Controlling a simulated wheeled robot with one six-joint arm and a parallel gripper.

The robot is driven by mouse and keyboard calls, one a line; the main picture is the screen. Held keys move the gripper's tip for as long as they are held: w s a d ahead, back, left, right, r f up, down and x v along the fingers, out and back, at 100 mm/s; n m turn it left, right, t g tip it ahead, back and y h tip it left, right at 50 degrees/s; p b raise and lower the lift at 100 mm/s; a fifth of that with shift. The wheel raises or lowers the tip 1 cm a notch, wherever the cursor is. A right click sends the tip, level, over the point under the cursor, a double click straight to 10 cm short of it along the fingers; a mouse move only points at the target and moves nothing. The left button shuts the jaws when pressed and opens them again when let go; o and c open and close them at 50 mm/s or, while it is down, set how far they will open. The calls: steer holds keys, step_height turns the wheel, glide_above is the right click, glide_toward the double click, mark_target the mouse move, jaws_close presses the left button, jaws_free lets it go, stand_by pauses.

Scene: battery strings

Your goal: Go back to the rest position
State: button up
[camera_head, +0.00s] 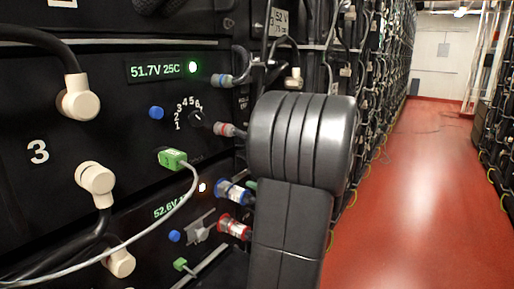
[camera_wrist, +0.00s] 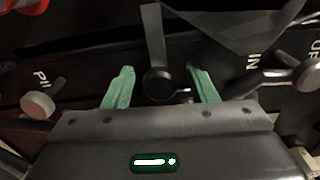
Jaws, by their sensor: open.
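My gripper (camera_wrist: 161,84) shows in the wrist view as two green fingers set apart, open. A round black part with a grey strip rising from it shows between the fingers; I cannot tell whether they touch it. In the head view my dark grey arm stands in front of the battery rack (camera_head: 60,190) and hides part of it. The gripper itself is mostly hidden there behind the arm.
The rack has a lit display reading 51.7V 25C (camera_head: 155,68), a numbered dial (camera_head: 197,118), a green plug (camera_head: 172,158) with a grey cable, and blue (camera_head: 233,191) and red (camera_head: 234,227) connectors close to my arm. Cream cable plugs jut out. The red aisle floor (camera_head: 420,200) is clear at right.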

steer(key=m+p, duration=0.1)
steer(key=p, duration=0.1)
steer(key=m+p, duration=0.1)
steer(key=p, duration=0.1)
steer(key=m+p, duration=0.1)
steer(key=m, duration=0.1)
steer(key=shift+r+p, duration=0.25)
steer(key=shift+p, duration=0.15)
steer(key=m+p, duration=0.3)
steer(key=p, duration=0.2)
steer(key=shift+m, duration=0.3)
steer(key=m+p, duration=0.4)
steer(key=p, duration=0.2)
steer(key=shift+m+p, duration=0.35)
steer(key=shift+m, duration=0.05)
steer(key=shift+f+m+p, duration=0.1)
steer(key=shift+m+p, duration=0.8)
steer(key=shift+p, duration=0.2)
